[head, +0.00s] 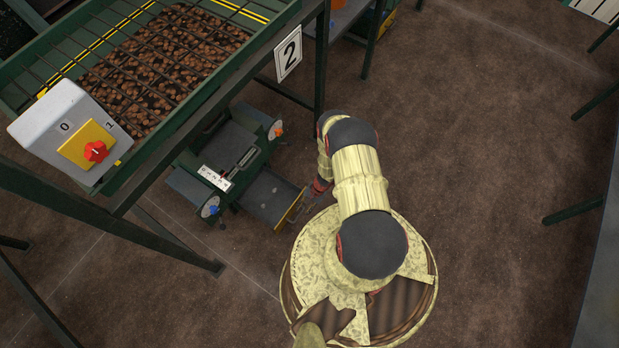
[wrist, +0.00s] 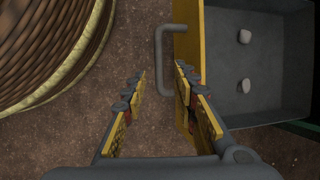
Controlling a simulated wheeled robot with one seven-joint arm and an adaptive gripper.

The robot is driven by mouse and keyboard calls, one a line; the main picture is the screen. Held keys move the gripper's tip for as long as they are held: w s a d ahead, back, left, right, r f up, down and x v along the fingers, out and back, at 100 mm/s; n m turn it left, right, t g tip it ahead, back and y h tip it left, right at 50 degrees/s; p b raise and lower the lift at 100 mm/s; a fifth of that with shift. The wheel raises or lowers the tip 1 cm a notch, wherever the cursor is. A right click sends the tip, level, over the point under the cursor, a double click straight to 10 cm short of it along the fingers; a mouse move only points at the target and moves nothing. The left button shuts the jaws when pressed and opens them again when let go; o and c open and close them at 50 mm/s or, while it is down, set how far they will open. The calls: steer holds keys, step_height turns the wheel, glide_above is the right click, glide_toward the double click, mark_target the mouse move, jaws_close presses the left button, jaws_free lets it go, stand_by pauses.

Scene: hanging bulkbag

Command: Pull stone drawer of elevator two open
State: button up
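The stone drawer (head: 268,197) is a grey tray with a yellow front, sticking out from the green machine under the number 2 sign. In the wrist view the drawer (wrist: 270,50) shows its inside with two small pale stones, and a grey bar handle (wrist: 160,60) on its yellow front. My gripper (wrist: 160,72) is open, its fingers spread. The left finger is on the outer side of the handle. The right finger overlaps the yellow front. The handle's lower end shows between the fingers; contact cannot be told. In the head view my arm partly hides the gripper.
The number 2 sign (head: 288,54) hangs on the green elevator frame, above the machine. A control box (head: 70,132) with a red knob is at left. The machine has orange and blue knobs (head: 210,207). Brown floor to the right is open, with green legs at the far right.

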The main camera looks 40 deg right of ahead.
steer(key=v, duration=0.9)
steer(key=shift+r, duration=0.25)
steer(key=shift+d, duration=0.1)
